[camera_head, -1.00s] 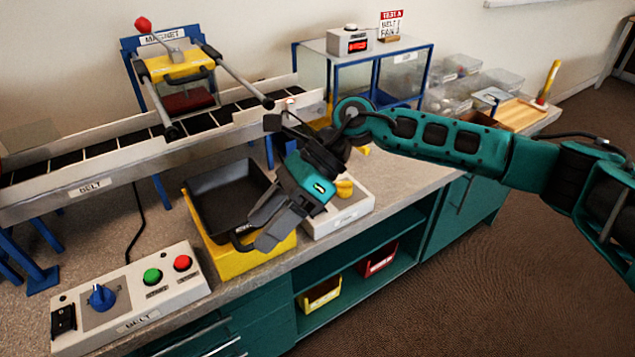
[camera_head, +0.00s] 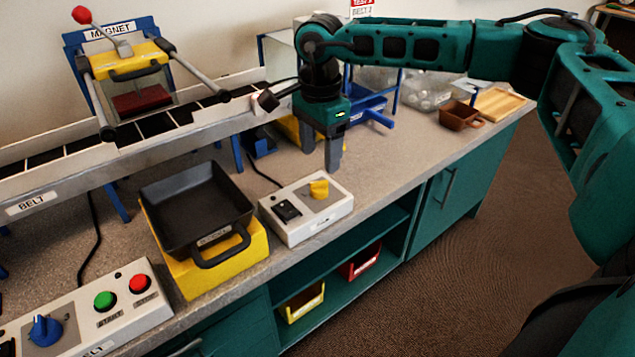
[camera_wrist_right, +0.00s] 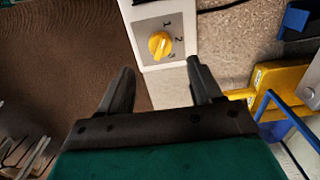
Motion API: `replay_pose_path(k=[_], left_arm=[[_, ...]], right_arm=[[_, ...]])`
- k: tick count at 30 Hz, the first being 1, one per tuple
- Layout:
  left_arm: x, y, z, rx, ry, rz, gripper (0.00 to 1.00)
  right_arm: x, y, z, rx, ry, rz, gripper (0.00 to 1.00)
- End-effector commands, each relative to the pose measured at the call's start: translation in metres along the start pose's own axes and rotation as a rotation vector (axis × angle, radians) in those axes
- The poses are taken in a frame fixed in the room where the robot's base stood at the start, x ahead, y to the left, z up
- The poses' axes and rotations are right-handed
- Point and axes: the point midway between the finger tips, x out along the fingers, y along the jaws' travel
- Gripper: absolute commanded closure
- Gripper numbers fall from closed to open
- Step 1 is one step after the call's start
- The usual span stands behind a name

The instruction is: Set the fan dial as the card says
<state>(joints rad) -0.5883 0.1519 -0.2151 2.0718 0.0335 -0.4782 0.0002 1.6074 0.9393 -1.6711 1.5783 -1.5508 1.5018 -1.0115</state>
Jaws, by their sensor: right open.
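The fan box is a white control box (camera_head: 290,226) on the bench with a black switch and a yellow dial (camera_head: 319,188). In the right wrist view the dial (camera_wrist_right: 160,45) has the marks 1, 2 and 3 beside it; I cannot tell surely which one it points at. My right gripper (camera_head: 333,165) points down just above and behind the dial, apart from it. Its fingers (camera_wrist_right: 160,68) are open and empty. My left gripper is not in view.
A black tray (camera_head: 190,200) on a yellow block stands left of the fan box. The belt control box (camera_head: 130,318) with a blue dial is at the lower left. The conveyor (camera_head: 120,157) runs behind. Bench room right of the fan box is clear.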

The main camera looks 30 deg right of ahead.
Motion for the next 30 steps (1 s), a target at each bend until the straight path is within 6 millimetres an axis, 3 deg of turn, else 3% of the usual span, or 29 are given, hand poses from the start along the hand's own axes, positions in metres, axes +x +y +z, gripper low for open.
replay_pose_path(k=[1, 6, 12, 24, 30], left_arm=[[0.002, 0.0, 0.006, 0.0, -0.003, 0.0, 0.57], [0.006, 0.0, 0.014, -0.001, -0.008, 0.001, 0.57], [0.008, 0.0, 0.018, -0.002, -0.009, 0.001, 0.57], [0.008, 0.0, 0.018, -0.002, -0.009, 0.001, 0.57], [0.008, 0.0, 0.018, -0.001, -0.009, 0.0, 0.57]], right_arm=[[0.014, 0.0, 0.0, 0.0, 0.001, 0.003, 0.35], [0.047, 0.0, 0.001, 0.0, 0.0, 0.001, 0.35], [0.07, 0.0, 0.001, 0.0, 0.0, 0.001, 0.35], [0.076, 0.0, 0.001, 0.001, -0.002, -0.001, 0.35], [0.076, 0.0, 0.001, 0.001, -0.002, -0.001, 0.54]])
